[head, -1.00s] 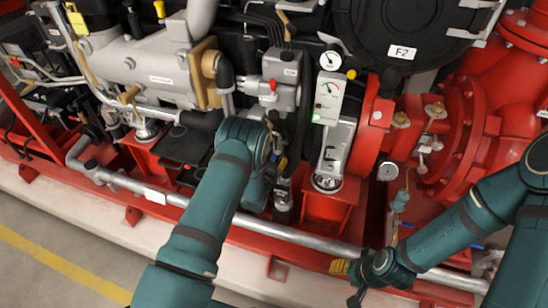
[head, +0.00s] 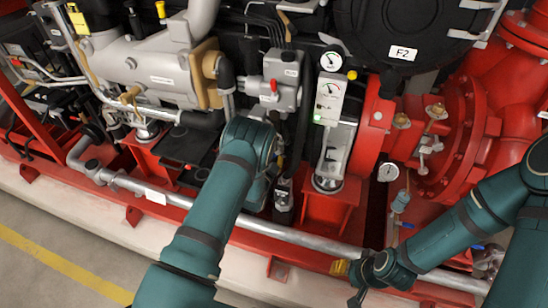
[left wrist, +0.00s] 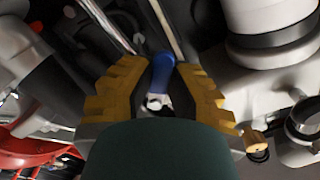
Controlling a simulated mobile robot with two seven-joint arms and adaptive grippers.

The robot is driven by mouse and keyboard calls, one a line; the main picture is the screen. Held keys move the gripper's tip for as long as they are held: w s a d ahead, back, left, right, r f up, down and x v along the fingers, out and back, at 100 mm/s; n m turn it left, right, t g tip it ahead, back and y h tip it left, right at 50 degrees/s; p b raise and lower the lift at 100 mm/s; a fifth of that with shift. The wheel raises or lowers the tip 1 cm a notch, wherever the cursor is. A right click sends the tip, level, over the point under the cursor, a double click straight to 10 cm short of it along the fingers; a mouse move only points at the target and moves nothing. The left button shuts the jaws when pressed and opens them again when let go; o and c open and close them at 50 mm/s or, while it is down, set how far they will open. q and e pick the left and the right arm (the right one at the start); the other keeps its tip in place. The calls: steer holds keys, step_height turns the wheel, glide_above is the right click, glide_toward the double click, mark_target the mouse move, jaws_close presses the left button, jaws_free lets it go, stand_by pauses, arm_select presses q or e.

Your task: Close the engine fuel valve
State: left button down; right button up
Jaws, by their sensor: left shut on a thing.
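In the left wrist view, a blue lever handle (left wrist: 163,70) stands between the yellow fingers of my left gripper (left wrist: 160,78). The gripper is shut on this handle. A pale metal fitting with a round end (left wrist: 155,102) shows just below it, and the rest of the valve is hidden. In the head view my left forearm and wrist reach to the engine's lower front and hide most of the gripper and the handle. My right gripper (head: 346,278) is low in the head view, in front of the silver pipe, apart from the valve, its opening unclear.
A silver pipe (head: 300,240) runs along the red base frame. A grey control box (head: 283,80), a gauge panel (head: 328,98) and red pump piping (head: 475,115) crowd the area. Open floor (head: 45,260) lies at lower left.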

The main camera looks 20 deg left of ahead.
arm_select(q)
steer(key=m, duration=0.3)
steer(key=r+m, duration=0.1)
steer(key=shift+a+m, duration=0.35)
steer(key=shift+m, duration=0.05)
steer(key=shift+a+r+m, duration=0.1)
steer(key=shift+r+m, duration=0.15)
steer(key=shift+m, duration=0.6)
steer(key=shift+a+r+m, duration=0.1)
steer(key=shift+r+m, duration=0.15)
steer(key=shift+m, duration=0.65)
steer(key=shift+r+m, duration=0.25)
steer(key=shift+m, duration=0.6)
steer(key=shift+w, duration=0.1)
steer(key=c, duration=0.9)
jaws_free()
steer(key=shift+s+a+f, duration=0.1)
steer(key=shift+s+a, duration=0.05)
steer(key=shift+s, duration=3.9)
